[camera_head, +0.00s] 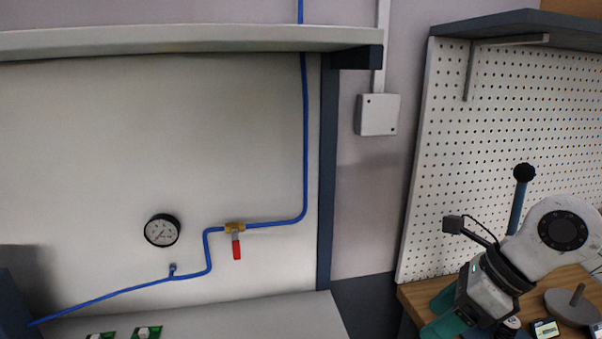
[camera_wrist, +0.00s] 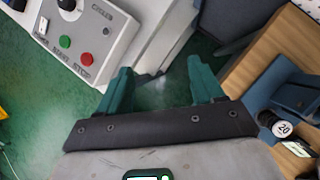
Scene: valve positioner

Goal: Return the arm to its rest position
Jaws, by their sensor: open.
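My gripper (camera_head: 436,314) is at the lower right of the head view, its green fingers pointing left and down beside the wooden bench. In the wrist view my gripper (camera_wrist: 160,80) has its two green fingers spread apart with nothing between them; green floor and the base of a grey cabinet show beyond. The valve (camera_head: 235,228), with a brass body and a red handle hanging down, sits on the blue pipe (camera_head: 305,130), well left of my gripper and apart from it. A round gauge (camera_head: 162,230) is on the panel left of the valve.
The wooden bench (camera_head: 408,290) holds a grey disc with a post (camera_head: 573,305), close to my arm. The pegboard (camera_head: 490,120) stands behind. In the wrist view, a grey control box (camera_wrist: 90,35) with green and red buttons is at upper left. The shelf (camera_head: 190,40) spans the panel's top.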

